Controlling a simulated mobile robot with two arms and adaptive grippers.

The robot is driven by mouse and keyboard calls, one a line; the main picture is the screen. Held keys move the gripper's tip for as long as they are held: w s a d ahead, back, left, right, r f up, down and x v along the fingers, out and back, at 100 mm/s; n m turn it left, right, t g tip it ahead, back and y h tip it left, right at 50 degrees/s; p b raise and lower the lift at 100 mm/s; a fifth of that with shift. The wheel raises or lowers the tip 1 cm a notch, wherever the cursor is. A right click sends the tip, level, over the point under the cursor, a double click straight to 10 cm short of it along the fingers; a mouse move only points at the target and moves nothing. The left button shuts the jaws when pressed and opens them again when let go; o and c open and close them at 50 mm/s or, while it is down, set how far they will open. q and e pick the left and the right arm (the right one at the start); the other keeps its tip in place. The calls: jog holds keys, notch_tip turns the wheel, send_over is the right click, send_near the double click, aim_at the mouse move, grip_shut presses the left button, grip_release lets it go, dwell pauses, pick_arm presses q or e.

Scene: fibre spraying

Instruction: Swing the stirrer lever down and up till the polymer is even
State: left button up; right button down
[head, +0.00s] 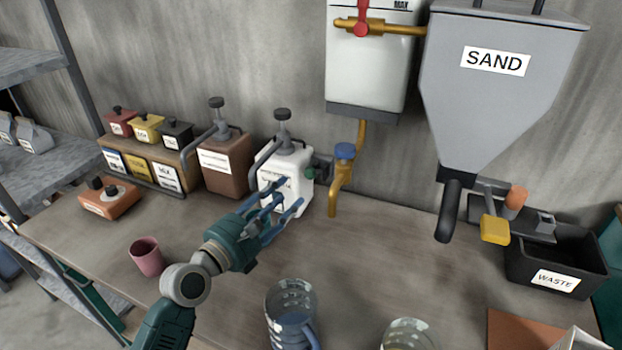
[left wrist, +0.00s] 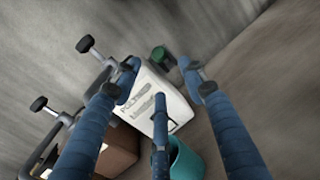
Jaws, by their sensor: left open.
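The white polymer container (head: 285,170) stands on the bench against the back wall, with a dark pump head on top. A green knob (head: 311,173) with a dark arm is at its right side and looks like the stirrer lever; it also shows in the left wrist view (left wrist: 160,53). My left gripper (head: 288,197) is open, its blue fingers in front of the container. In the left wrist view the container (left wrist: 166,98) and the knob lie beyond the spread fingers (left wrist: 160,85), which look empty. The polymer inside is hidden. My right gripper is not in view.
A brown pump container (head: 224,163) stands left of the polymer. A brass tap (head: 341,180) hangs just right of the knob. A pink cup (head: 147,257) and a clear jug (head: 291,312) stand nearer.

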aim_at(306, 176)
pick_arm(q)
jog(key=x, duration=0.9)
jog(key=shift+w+d+r+p, duration=0.1)
jog(key=shift+w+d+p, duration=0.05)
jog(key=shift+w+p, duration=0.2)
grip_shut()
